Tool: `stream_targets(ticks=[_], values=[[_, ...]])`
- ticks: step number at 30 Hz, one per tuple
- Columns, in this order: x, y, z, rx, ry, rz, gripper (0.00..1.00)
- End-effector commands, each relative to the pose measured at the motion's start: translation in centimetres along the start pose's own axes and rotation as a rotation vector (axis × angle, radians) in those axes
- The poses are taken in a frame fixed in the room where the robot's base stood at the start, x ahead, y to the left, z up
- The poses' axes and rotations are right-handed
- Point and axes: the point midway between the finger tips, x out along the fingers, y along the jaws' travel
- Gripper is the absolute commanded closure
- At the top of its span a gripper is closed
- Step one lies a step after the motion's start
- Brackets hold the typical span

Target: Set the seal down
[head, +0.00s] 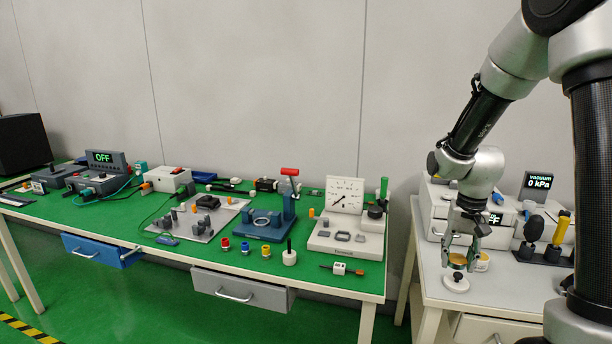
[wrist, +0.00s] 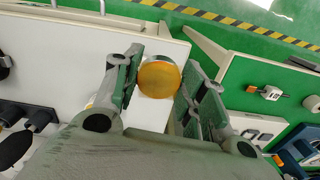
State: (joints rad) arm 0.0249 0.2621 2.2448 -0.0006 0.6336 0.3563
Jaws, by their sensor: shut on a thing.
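The seal looks like a flat round orange disc (wrist: 158,80) between my fingers in the wrist view; its orange edge also shows in the head view (head: 457,258). My gripper (head: 461,258) points down and is shut on it, above the white-grey bench (head: 425,291) at the right. In the wrist view the fingertips (wrist: 157,82) stand on both sides of the disc. A pale round edge shows behind the disc there. A white round piece with a black knob (head: 456,282) stands just below and in front of the gripper. I cannot tell the gap between them.
A small yellow-topped jar (head: 482,263) stands close right of my fingers. Behind are a vacuum display (head: 538,182) and a rack with black and yellow handles (head: 545,252). The green table (head: 350,278) with fixtures is at left. The bench's front left is clear.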

Motion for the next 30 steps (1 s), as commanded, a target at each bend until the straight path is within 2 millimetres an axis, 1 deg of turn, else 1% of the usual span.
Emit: stream_targets(ticks=[3,8,12,14,18,21,24,30], values=[[0.2,-0.9,-1.6,-0.065,-0.001,0.0,0.95],[1.6,-2.9,-3.5,-0.165,-0.003,0.001,0.95],[3.7,-5.3,-4.8,-0.259,-0.004,0.001,0.95],[4.8,-6.4,-5.1,-0.292,-0.005,0.001,0.95],[7.7,-8.8,-5.0,-0.347,-0.005,0.001,0.95],[9.1,-9.6,-4.3,-0.369,-0.003,0.001,0.95],[9.7,-10.0,-3.8,-0.38,-0.002,0.0,0.95],[9.6,-10.1,-3.8,-0.382,-0.001,0.0,0.95]])
